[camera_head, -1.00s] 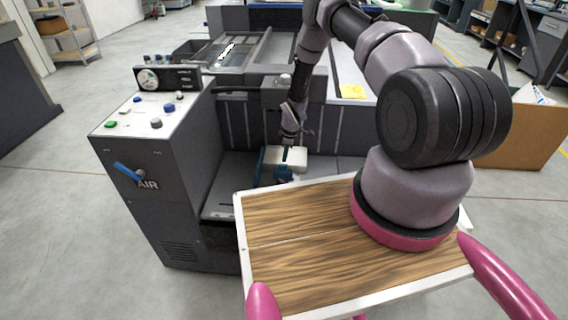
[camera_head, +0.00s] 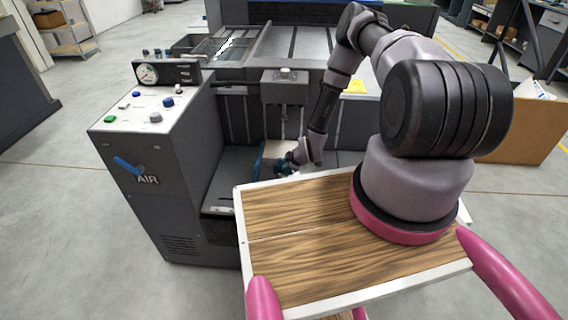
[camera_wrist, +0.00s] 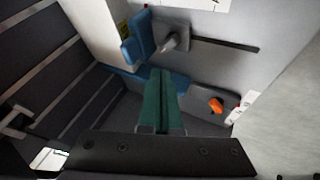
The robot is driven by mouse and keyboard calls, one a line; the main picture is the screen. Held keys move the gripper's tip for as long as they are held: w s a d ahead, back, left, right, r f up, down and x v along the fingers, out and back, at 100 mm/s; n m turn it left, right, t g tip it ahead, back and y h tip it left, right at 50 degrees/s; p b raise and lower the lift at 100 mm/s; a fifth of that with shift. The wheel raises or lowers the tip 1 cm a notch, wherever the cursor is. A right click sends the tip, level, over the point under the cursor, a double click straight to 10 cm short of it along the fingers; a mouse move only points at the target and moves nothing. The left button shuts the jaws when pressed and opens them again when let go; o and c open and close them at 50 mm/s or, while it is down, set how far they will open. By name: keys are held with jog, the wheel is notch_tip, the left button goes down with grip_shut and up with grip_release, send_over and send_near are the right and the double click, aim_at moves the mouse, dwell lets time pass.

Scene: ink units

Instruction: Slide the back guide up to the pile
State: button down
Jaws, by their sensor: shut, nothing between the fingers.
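The pale pile (camera_wrist: 93,28) stands at the upper left in the wrist view; its top (camera_head: 283,147) shows partly behind my wrist in the head view. A blue upright plate (camera_wrist: 139,40) with a grey knob is beside it. A long blue bar (camera_wrist: 118,75) runs along the pile's near side toward a grey block (camera_wrist: 200,101) with an orange lever. I cannot tell for sure which blue piece is the back guide. My gripper (camera_wrist: 162,75) has green fingers, shut and empty, with tips over the blue bar. Contact cannot be told.
A pale bed plate (camera_wrist: 225,60) has a dark slot running right from the knob. The dark machine wall (camera_wrist: 45,75) with light strips is at left. The control cabinet (camera_head: 150,120) is left of the bay, a feeder post (camera_head: 285,88) above it.

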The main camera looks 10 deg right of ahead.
aim_at(280, 165)
jog(key=x, duration=0.4)
jog(key=shift+w+d+f, duration=0.1)
jog(key=shift+w+d, duration=0.1)
jog(key=shift+w, duration=0.4)
jog(key=shift+w+d, duration=0.2)
jog(key=shift+w, duration=0.4)
jog(key=shift+w+d, duration=0.15)
jog(key=shift+w, duration=0.6)
jog(key=shift+w, duration=0.1)
jog(key=w, duration=0.1)
jog(key=w+d, duration=0.1)
jog(key=w, duration=0.1)
jog(key=shift+w+d, duration=0.1)
jog(key=shift+w, duration=0.1)
jog(key=shift+w+d, duration=0.15)
jog(key=shift+w, duration=0.15)
